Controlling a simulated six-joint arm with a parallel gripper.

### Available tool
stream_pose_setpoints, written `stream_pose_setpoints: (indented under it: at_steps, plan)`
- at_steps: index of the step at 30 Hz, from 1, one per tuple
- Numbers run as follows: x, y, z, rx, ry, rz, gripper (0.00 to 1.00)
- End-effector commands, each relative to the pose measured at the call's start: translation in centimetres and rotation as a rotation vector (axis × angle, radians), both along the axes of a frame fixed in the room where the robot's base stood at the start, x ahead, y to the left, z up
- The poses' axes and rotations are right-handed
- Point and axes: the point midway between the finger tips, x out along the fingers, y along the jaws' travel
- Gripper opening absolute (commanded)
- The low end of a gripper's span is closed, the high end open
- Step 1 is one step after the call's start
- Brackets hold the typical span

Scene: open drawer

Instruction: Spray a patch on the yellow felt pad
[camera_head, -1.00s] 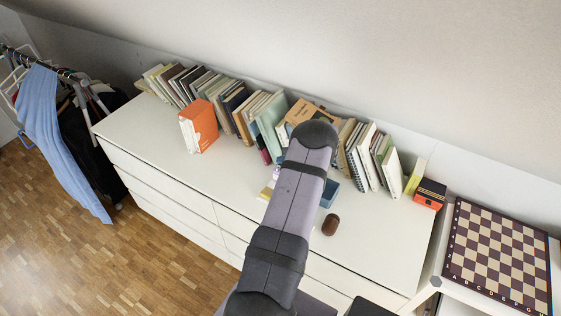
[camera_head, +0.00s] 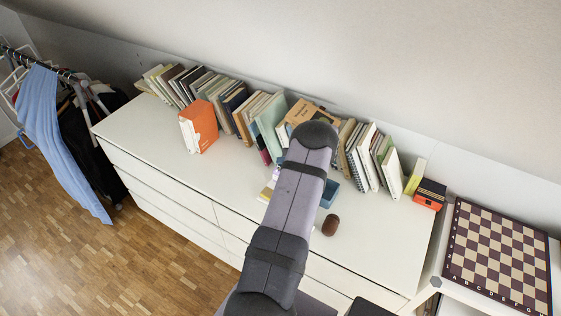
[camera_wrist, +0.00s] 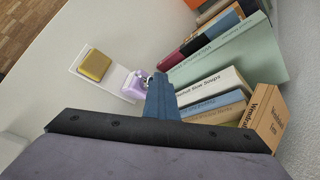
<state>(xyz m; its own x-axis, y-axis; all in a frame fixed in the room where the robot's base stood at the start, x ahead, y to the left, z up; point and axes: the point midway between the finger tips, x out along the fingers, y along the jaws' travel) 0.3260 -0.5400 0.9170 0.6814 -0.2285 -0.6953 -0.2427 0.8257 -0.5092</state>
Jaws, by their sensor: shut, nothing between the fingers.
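The yellow felt pad (camera_wrist: 95,65) lies on a white tray or board (camera_wrist: 118,78) on the dresser top. In the head view only a small part of the pad (camera_head: 266,193) shows beside my arm. A small lavender spray bottle (camera_wrist: 132,87) stands at the tray's end nearer the books. My gripper (camera_wrist: 156,78) shows in the wrist view as blue-grey fingers, shut and empty. Its tips appear close to the bottle's top; I cannot tell whether they touch. The arm hides the gripper in the head view.
A row of books (camera_wrist: 225,60) stands behind the bottle along the wall. A blue box (camera_head: 329,193) and a brown rounded object (camera_head: 330,225) are right of my arm. An orange book (camera_head: 199,127) stands to the left. The dresser top (camera_head: 150,128) is clear at front left.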

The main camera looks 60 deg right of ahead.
Motion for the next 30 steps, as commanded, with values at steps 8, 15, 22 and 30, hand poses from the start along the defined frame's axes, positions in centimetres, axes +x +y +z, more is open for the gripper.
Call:
stream_pose_setpoints:
  at_steps: [8,15,22,30]
  plan:
    - [-0.2,0.4,-0.6,0.010,0.007,0.001,0.00]
    - [-0.1,0.4,-0.6,0.010,0.007,0.001,0.00]
    - [-0.1,0.3,-0.9,0.009,0.007,0.001,0.00]
    - [-0.1,0.3,-1.8,0.010,0.009,0.001,0.00]
